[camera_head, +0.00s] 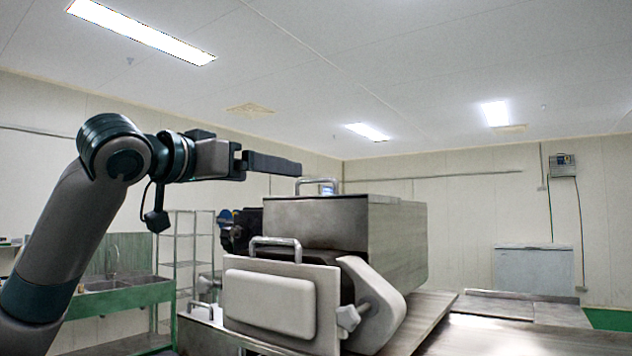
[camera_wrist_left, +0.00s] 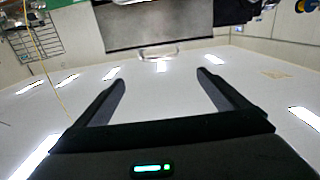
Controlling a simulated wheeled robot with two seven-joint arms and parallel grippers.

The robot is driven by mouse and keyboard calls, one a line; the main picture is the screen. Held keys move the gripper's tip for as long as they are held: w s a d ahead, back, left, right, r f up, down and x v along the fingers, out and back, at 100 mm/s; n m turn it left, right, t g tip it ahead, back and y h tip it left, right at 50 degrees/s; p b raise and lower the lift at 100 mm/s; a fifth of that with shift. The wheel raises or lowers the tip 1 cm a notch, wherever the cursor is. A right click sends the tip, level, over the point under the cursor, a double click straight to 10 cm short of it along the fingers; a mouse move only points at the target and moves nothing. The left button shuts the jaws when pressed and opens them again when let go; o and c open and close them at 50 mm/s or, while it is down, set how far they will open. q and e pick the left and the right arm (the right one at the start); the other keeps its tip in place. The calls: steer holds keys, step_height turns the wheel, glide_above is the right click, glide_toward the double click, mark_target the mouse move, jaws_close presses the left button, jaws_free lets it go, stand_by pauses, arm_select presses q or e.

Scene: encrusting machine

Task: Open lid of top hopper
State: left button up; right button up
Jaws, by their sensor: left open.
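The top hopper (camera_head: 340,226) is a grey metal box on the machine in the head view. It has a curved metal handle (camera_head: 316,181) on its top, and its lid looks closed. My left gripper (camera_head: 298,168) comes in from the left above the hopper's near left corner, its fingertips close to the handle in the picture. In the left wrist view, which looks inverted, the gripper (camera_wrist_left: 162,78) has its two fingers wide apart with nothing between them. The handle (camera_wrist_left: 158,51) shows beyond the fingertips, with the hopper's metal face (camera_wrist_left: 170,24) behind it. My right gripper is not visible.
A lower front plate (camera_head: 268,303) with its own handle (camera_head: 275,245) and a knob (camera_head: 348,318) stands below the hopper. A dark motor-like part (camera_head: 240,230) sits at its left. A green sink stand (camera_head: 120,298) and wire shelf (camera_head: 190,252) are at the left.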

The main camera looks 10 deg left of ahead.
arm_select(q)
steer(key=p, duration=0.9)
glide_toward(315, 181)
steer(key=x, duration=0.9)
steer(key=shift+w+d+r, duration=0.1)
steer(key=shift+w+d, duration=0.05)
steer(key=shift+w, duration=0.2)
steer(key=shift+w+d, duration=0.15)
steer(key=shift+w, duration=0.25)
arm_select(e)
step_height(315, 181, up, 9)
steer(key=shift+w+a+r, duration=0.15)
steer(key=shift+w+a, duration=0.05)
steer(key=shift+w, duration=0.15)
arm_select(q)
steer(key=shift+c, duration=0.6)
